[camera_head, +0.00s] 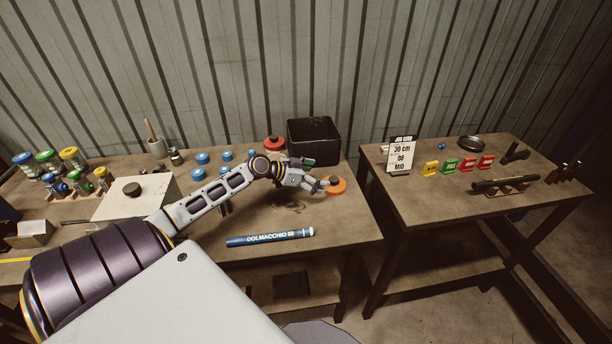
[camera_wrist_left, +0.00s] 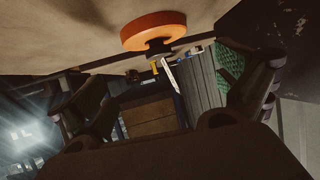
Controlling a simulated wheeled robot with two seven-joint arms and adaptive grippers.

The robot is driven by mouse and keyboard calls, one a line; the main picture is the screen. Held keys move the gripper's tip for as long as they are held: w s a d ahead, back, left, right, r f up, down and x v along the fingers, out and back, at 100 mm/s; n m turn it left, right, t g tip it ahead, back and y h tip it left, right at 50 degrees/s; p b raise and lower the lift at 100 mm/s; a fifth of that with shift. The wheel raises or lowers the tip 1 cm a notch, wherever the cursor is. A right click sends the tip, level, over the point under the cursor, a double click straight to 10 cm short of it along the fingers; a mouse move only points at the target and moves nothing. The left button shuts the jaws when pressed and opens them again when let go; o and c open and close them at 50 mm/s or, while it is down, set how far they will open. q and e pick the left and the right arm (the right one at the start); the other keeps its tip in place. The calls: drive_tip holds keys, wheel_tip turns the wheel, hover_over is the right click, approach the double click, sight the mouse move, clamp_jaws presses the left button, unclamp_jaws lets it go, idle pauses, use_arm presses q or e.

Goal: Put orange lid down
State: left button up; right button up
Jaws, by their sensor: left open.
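The orange lid (camera_head: 336,186) lies on the left table near its right edge. It has a dark knob. In the left wrist view the orange lid (camera_wrist_left: 153,27) is at the top middle, seen against the tabletop, with its dark knob facing the gripper side. My left gripper (camera_head: 322,184) is beside the lid, on its left in the head view. In the left wrist view its two fingers (camera_wrist_left: 170,98) are spread wide with nothing between them, and the lid shows beyond them. My right gripper is in neither view.
A black bin (camera_head: 314,140) and a red lid (camera_head: 274,143) stand behind my left gripper. A blue marker tube (camera_head: 268,238) lies in front of my arm. Several blue caps (camera_head: 198,174) are on the left. A second table (camera_head: 430,208) stands right, across a gap.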

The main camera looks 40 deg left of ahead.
use_arm(q)
drive_tip(key=shift+v, duration=2.3)
drive_tip(key=shift+s+d+f, duration=0.1)
